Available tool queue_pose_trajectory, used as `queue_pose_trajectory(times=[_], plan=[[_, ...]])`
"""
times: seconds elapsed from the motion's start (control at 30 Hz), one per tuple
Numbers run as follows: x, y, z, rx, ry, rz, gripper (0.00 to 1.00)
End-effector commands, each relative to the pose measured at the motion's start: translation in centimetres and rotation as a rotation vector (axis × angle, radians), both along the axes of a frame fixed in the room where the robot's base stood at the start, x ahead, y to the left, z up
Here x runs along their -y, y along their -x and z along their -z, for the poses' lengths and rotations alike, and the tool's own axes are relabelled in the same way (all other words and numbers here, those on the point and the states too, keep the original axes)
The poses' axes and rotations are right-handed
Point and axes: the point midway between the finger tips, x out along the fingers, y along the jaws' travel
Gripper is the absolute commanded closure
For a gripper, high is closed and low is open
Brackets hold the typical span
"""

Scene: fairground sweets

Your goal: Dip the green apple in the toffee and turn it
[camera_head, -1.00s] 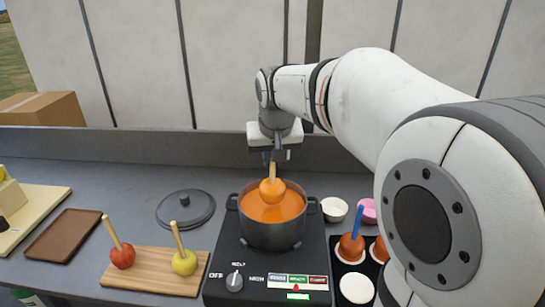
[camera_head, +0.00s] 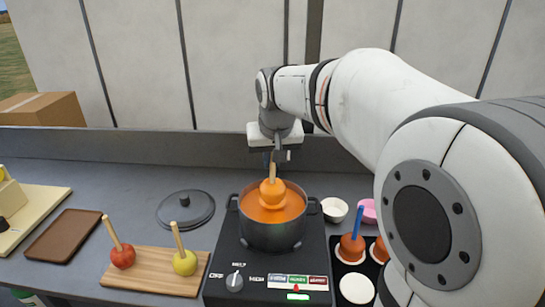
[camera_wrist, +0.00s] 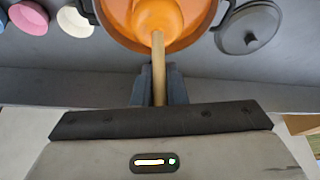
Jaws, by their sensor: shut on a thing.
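An apple (camera_head: 272,190) fully coated in orange toffee sits partly sunk in the orange toffee (camera_head: 292,206) in the dark pot (camera_head: 272,234). Its own skin colour is hidden. Its wooden stick (camera_wrist: 159,72) points up, and my gripper (camera_head: 273,160) is shut on the stick above the pot. The wrist view shows the coated apple (camera_wrist: 156,16) at the top, with the stick running down between my two fingers. The apple's lower part is hidden in the toffee.
The pot stands on a black hob with a dial (camera_head: 235,281). A wooden board (camera_head: 150,271) on the left holds a red apple (camera_head: 123,257) and a yellow-green apple (camera_head: 185,263), both on sticks. A pot lid (camera_head: 186,209) lies behind. Coated apples (camera_head: 352,247) stand in a tray at right.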

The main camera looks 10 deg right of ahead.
Motion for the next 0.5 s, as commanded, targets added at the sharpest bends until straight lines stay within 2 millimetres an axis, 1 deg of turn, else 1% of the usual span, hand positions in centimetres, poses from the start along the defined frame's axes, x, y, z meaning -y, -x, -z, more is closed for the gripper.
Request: queue_pose_trajectory(times=[0.17, 0.5], plan=[[0.0, 0.0, -1.2, 0.001, 0.000, 0.000, 1.00], [0.0, 0.0, -4.7, 0.001, 0.000, 0.000, 1.00]])
